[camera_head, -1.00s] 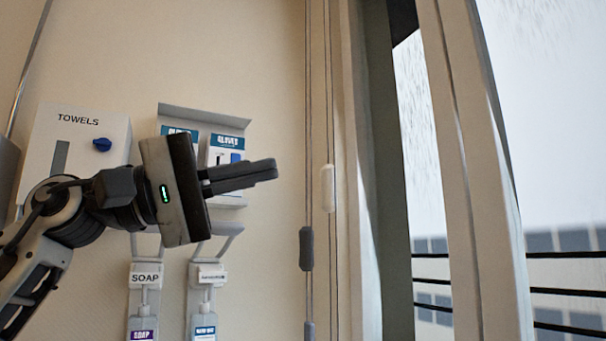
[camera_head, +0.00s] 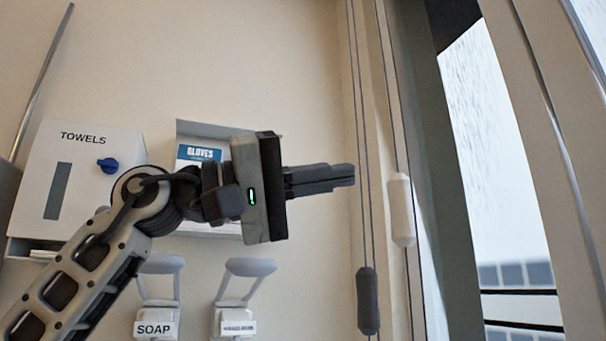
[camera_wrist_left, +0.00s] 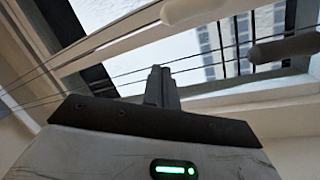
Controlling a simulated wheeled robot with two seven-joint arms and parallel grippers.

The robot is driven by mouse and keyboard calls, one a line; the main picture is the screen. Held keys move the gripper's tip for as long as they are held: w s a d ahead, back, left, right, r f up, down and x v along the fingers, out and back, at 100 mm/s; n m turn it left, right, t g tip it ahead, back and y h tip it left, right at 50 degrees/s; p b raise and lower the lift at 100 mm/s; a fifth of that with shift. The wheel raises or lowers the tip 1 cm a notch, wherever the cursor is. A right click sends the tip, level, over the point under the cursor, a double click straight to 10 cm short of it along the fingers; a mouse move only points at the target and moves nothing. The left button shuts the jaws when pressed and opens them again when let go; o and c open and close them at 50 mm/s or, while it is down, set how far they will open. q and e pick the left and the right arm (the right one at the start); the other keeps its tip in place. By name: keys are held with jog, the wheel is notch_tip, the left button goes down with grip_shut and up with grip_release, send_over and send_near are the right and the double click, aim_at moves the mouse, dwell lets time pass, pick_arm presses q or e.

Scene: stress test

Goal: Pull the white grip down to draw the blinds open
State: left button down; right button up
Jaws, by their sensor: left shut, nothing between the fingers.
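The white grip (camera_head: 401,210) hangs on a thin cord beside the window frame, right of my left gripper. My left gripper (camera_head: 352,175) points right, level with the top of the white grip. Its fingers are shut and empty, with a visible gap to the white grip. A dark grey grip (camera_head: 367,300) hangs lower on the nearer cords, below the fingertips. The left wrist view shows my shut fingers (camera_wrist_left: 160,75), a pale grip (camera_wrist_left: 190,10) at the top that looks like the white one, and a greyer grip (camera_wrist_left: 285,48) at right. My right gripper is not visible.
A towel dispenser (camera_head: 80,185) and glove box (camera_head: 199,152) are on the wall behind my left arm. Soap holders (camera_head: 155,300) are below. The window frame (camera_head: 545,130) stands right of the cords.

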pick_arm(q)
jog(key=d, duration=0.1)
jog(key=s+d+f, duration=0.1)
jog(key=s+d, duration=0.1)
jog(key=d, duration=0.1)
jog(key=shift+s+f+p, duration=0.1)
jog(key=shift+f+p, duration=0.2)
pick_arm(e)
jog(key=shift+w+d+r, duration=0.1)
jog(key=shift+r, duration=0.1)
pick_arm(q)
jog(key=shift+f, duration=0.1)
notch_tip(320, 180, down, 20)
jog(key=b, duration=1.6)
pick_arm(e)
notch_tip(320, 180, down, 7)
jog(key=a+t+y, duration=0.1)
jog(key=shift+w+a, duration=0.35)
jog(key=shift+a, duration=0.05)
